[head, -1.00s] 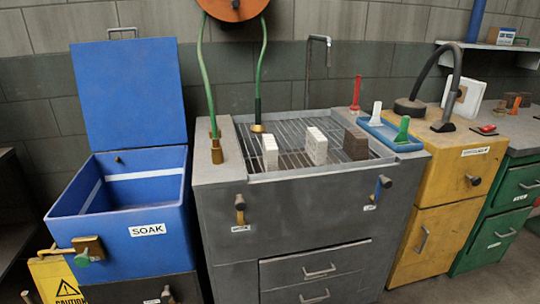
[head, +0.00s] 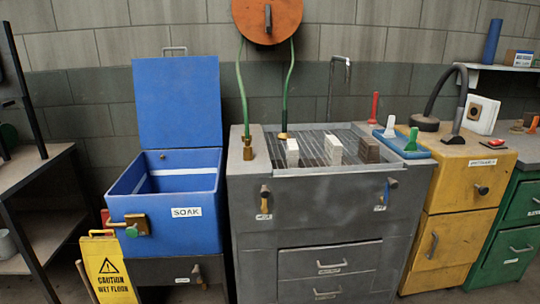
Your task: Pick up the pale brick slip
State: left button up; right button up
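Three small blocks stand upright in a row on the metal grate (head: 312,142) of the grey sink cabinet. The left one is a narrow pale block (head: 292,152). The middle one is a wider pale block (head: 336,150), and the right one is a dark brown block (head: 369,150). Either pale block could be the pale brick slip; I cannot tell which at this size. Neither of my grippers shows in the head view.
A blue SOAK bin (head: 165,211) with its lid up stands left of the grey cabinet (head: 325,215). A yellow caution sign (head: 108,268) stands before it. Right of the grate are a blue tray (head: 404,144) with brushes and a yellow cabinet (head: 462,197). A hose reel (head: 268,20) hangs above.

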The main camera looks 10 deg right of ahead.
aim_at(292, 158)
jog(key=u, duration=0.55)
jog(key=i, duration=0.9)
jog(key=u, duration=0.2)
